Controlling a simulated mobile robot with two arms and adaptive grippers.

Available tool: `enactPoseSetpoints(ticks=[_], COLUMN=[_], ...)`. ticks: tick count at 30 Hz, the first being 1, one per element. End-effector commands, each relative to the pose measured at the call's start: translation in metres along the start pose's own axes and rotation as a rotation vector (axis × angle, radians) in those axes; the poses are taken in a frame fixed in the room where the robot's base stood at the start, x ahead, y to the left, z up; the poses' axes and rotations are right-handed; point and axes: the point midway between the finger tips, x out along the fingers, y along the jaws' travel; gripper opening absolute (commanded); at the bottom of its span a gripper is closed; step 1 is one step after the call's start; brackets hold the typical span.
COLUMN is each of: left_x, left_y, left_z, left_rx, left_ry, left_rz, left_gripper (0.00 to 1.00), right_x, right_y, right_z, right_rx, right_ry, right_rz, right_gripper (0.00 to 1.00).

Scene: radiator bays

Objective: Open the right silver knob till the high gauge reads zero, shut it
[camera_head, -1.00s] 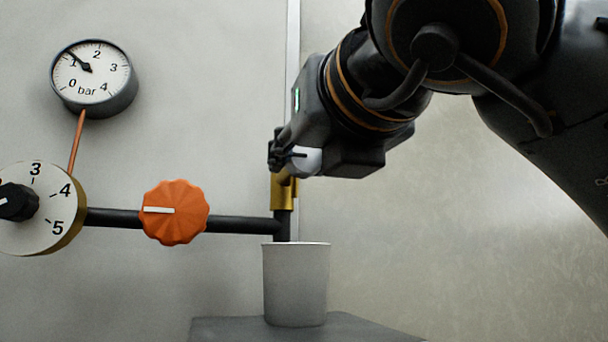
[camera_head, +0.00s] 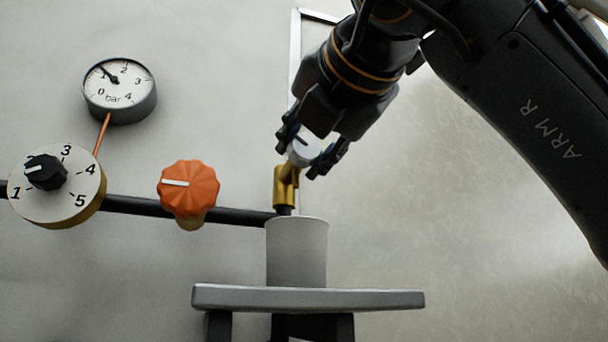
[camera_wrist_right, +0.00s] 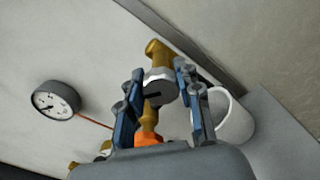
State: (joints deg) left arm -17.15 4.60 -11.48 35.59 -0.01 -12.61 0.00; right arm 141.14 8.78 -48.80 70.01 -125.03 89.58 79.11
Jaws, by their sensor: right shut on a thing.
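The silver knob (camera_head: 304,151) sits on a brass valve (camera_head: 286,187) at the right end of the dark pipe. My right gripper (camera_head: 312,155) reaches it from the upper right, its fingers closed on either side of the knob. The right wrist view shows the knob (camera_wrist_right: 160,92), with a dark mark on its face, between the blue-padded fingers (camera_wrist_right: 160,105). The round gauge (camera_head: 120,88) at upper left has its needle near 1 bar; it also shows in the wrist view (camera_wrist_right: 55,100), too small to read. No other gauge or silver knob shows. My left gripper is out of view.
A white cup (camera_head: 297,252) stands under the brass valve on a grey stool (camera_head: 380,299). An orange knob (camera_head: 189,188) and a numbered dial (camera_head: 60,190) with a black knob sit along the pipe to the left. The wall at right is bare.

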Motion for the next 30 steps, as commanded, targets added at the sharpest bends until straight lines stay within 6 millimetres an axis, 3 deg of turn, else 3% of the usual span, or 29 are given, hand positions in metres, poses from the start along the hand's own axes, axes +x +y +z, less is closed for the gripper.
enactPoseSetpoints(ticks=[3, 15, 30], left_x=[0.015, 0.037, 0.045], left_y=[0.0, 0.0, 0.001], left_z=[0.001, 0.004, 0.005], left_rx=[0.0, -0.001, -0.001], left_ry=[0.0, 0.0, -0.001], left_rz=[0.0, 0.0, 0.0], left_gripper=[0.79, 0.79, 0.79], right_x=[-0.001, -0.001, 0.0], right_y=[-0.002, -0.003, -0.002], right_z=[-0.003, -0.001, 0.001], right_rx=[0.111, 0.419, 0.558], right_ry=[-0.003, -0.004, -0.003], right_rz=[0.001, 0.001, 0.001], right_gripper=[0.03, 0.03, 0.03])
